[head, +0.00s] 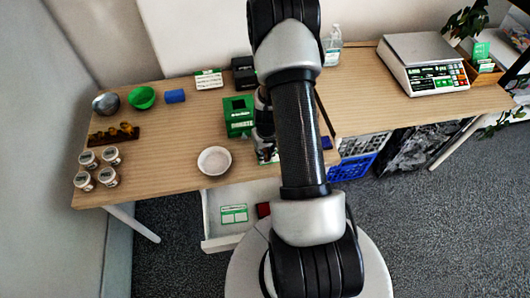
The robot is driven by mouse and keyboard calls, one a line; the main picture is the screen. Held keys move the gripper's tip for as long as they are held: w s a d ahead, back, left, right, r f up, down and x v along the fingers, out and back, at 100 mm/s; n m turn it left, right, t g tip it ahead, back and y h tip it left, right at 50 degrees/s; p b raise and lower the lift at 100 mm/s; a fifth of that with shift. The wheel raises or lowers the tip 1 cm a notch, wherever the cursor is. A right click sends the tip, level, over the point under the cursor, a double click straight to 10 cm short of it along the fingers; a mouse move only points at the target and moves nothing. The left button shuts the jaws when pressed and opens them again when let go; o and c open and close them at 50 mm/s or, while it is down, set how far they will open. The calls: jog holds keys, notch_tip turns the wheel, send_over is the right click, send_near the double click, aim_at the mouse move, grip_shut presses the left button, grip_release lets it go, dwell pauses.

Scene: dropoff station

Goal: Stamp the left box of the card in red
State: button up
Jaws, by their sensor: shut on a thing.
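A card (234,213) with two green-edged boxes lies in an open white drawer (210,228) below the table's front edge. Beside it on the right is a small dark red pad (263,209), partly hidden by my arm. My gripper (266,155) is near the table's front edge, above and behind the drawer, partly hidden by my arm. It is shut on the stamp, which is mostly hidden. I cannot make out any mark in the card's left box.
A white bowl (214,161) and a green donation box (238,116) stand near my gripper. A scale (425,65) is at right. A blue crate (352,166) is below.

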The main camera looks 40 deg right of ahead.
dwell(0.5)
jog(key=shift+r+p, duration=2.6)
jog(key=shift+r, duration=0.85)
